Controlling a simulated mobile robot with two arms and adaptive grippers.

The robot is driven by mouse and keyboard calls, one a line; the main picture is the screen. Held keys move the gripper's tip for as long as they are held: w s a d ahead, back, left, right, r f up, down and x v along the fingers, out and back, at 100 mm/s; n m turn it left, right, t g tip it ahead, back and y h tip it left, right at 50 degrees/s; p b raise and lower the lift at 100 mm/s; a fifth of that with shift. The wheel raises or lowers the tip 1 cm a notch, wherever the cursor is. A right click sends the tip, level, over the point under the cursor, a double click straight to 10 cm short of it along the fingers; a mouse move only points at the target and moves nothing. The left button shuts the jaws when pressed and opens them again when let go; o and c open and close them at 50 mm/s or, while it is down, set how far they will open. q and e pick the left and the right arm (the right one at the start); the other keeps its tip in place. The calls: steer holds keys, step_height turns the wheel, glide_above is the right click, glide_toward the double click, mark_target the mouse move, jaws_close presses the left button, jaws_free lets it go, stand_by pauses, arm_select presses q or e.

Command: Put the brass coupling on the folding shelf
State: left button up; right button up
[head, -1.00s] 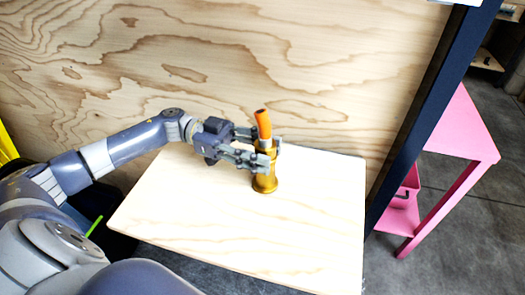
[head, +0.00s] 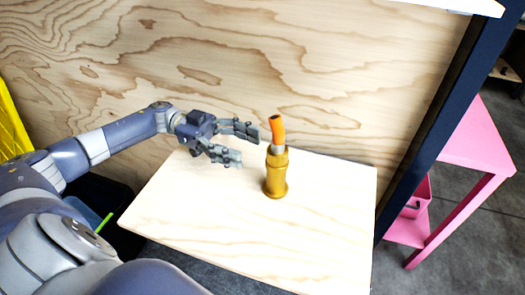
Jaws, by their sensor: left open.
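The brass coupling (head: 276,176) stands upright on the folding shelf (head: 245,232), a pale wooden board against the plywood wall. A short orange hose piece (head: 278,130) sticks up from the coupling's top. My left gripper (head: 250,145) is open and empty just left of the coupling, its fingers pointing at it. A gap shows between the fingers and the coupling. My right gripper is not in view.
The plywood wall (head: 220,60) rises behind the shelf. A dark blue post (head: 432,125) stands at the shelf's right. A pink table (head: 470,140) with a pink bin (head: 415,197) is beyond it. The shelf's front and right are bare.

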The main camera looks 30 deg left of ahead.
arm_select(q)
steer(key=a, duration=0.3)
steer(key=shift+s+a, duration=0.2)
steer(key=shift+a, duration=0.2)
